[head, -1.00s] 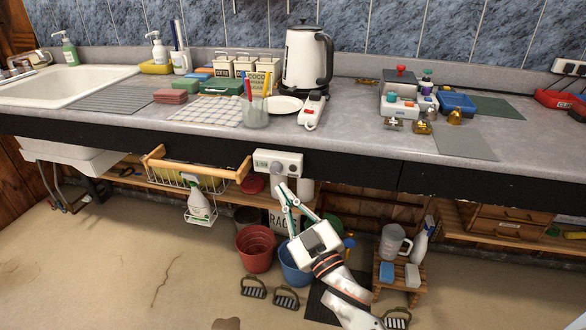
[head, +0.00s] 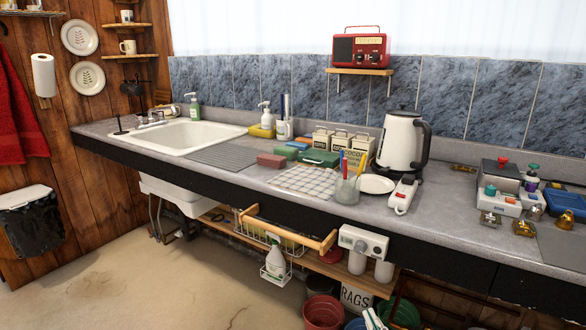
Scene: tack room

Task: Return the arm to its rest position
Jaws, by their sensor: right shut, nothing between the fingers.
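My right gripper (head: 373,319) shows only by its pale green-and-white fingertips at the bottom edge, right of the middle. It is shut and empty. It is below the counter's front edge, in front of the rags box (head: 356,298) and beside a green bucket (head: 404,313). The rest of my right arm is out of the picture. My left gripper is not in view.
The long grey counter (head: 232,178) carries a sink (head: 185,136), a kettle (head: 402,142), a glass of pens (head: 347,189) and small items. A timer box (head: 362,242) and a wooden rail (head: 285,230) stick out under its edge. The floor (head: 150,275) at left is clear.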

